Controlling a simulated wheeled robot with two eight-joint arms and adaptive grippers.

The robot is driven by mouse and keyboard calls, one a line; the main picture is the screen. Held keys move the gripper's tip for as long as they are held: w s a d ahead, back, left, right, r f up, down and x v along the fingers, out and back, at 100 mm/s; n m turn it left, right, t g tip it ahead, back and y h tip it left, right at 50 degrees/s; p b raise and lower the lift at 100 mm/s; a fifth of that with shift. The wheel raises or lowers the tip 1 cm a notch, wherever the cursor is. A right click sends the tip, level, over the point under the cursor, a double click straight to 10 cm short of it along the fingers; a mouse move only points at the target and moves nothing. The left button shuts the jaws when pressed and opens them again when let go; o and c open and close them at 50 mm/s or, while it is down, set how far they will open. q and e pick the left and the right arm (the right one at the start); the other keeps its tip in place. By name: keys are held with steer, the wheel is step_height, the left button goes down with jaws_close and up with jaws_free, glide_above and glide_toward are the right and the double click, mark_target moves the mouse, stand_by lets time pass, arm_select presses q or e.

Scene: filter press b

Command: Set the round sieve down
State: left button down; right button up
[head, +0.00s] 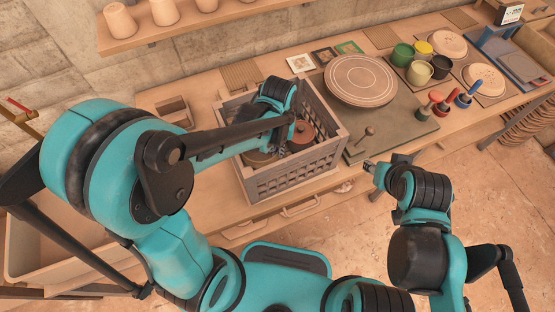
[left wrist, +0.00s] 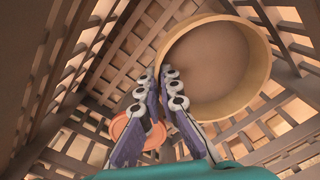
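The round sieve (left wrist: 215,62) has a pale wooden rim and a brownish mesh. In the left wrist view it is inside a slatted grey-brown crate, at the upper right. My left gripper (left wrist: 163,75) reaches down into the crate, its fingertips close together on the near left edge of the sieve's rim. In the head view the sieve (head: 258,157) shows only partly, beneath my left arm, low in the crate (head: 292,180). My right gripper (head: 370,167) hangs in front of the bench edge, clear of the crate; its fingers are too small to judge.
A terracotta round piece (head: 303,135) is also in the crate, beside the sieve. Right of the crate lie a grey mat (head: 385,130), a round wheel plate (head: 360,80), coloured cups (head: 420,70) and handled tools (head: 440,105). A shelf with clay pots (head: 165,12) is above.

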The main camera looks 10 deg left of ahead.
arm_select(q)
step_height(320, 180, down, 5)
steer(key=shift+f+b, duration=0.1)
steer(key=shift+b, duration=0.7)
steer(key=shift+s, duration=0.1)
steer(key=c, duration=2.2)
jaws_free()
steer(key=o, duration=0.5)
steer(key=shift+r, duration=0.45)
step_height(320, 180, up, 11)
steer(key=p, duration=0.4)
steer(key=shift+r, duration=0.2)
